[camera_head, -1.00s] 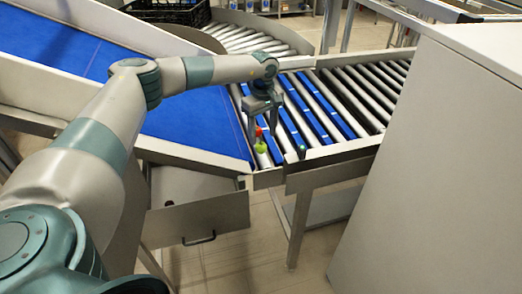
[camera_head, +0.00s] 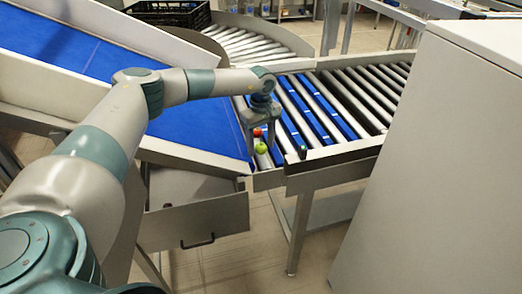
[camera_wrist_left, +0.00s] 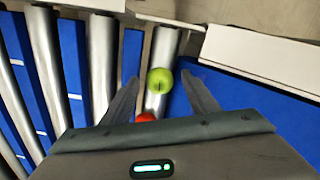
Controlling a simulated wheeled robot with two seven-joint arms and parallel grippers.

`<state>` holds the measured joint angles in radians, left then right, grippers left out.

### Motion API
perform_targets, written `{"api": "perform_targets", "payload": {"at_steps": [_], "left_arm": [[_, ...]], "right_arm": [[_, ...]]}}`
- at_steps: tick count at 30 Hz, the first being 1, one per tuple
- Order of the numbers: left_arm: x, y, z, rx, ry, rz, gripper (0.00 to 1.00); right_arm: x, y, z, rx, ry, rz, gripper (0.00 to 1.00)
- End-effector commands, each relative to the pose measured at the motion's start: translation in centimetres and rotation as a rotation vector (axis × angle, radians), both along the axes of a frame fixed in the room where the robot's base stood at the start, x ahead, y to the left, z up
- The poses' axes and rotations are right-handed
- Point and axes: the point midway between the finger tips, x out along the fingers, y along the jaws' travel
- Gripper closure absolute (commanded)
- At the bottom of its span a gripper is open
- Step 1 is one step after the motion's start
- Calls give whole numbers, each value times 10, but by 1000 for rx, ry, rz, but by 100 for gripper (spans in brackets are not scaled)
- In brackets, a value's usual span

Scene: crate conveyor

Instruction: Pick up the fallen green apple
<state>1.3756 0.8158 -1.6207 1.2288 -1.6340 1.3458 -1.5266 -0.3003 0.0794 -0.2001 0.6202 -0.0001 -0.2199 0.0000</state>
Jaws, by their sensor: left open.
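The green apple (camera_head: 261,148) lies on the rollers close to the near side rail of the conveyor. It also shows in the left wrist view (camera_wrist_left: 159,80), on a metal roller between my two fingers. A red object (camera_head: 257,132) is right beside it, partly hidden by the gripper body in the left wrist view (camera_wrist_left: 146,117). My left gripper (camera_head: 262,148) is open, pointing down over the apple, with a finger to each side of it. I cannot tell whether the fingers touch the apple. My right gripper is not in view.
A blue belt (camera_head: 190,132) slopes down on the left to the roller conveyor (camera_head: 335,100). A metal side rail (camera_head: 333,152) runs along the near edge. A large grey cabinet (camera_head: 430,170) stands at right. A black crate (camera_head: 168,13) sits at the back.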

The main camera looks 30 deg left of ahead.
Motion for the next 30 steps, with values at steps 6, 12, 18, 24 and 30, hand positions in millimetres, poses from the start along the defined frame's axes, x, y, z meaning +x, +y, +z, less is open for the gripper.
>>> {"api": "perform_targets", "payload": {"at_steps": [6,12,18,24,30], "left_arm": [[0,0,0,0,0,0,46],[0,0,1,0,0,0,72],[0,0,1,0,-1,0,90],[0,0,2,0,-1,0,90],[1,0,16,0,-1,0,90]], "right_arm": [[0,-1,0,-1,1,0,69],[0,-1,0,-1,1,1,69],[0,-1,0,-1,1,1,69],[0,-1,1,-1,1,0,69],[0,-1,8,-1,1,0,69]]}}
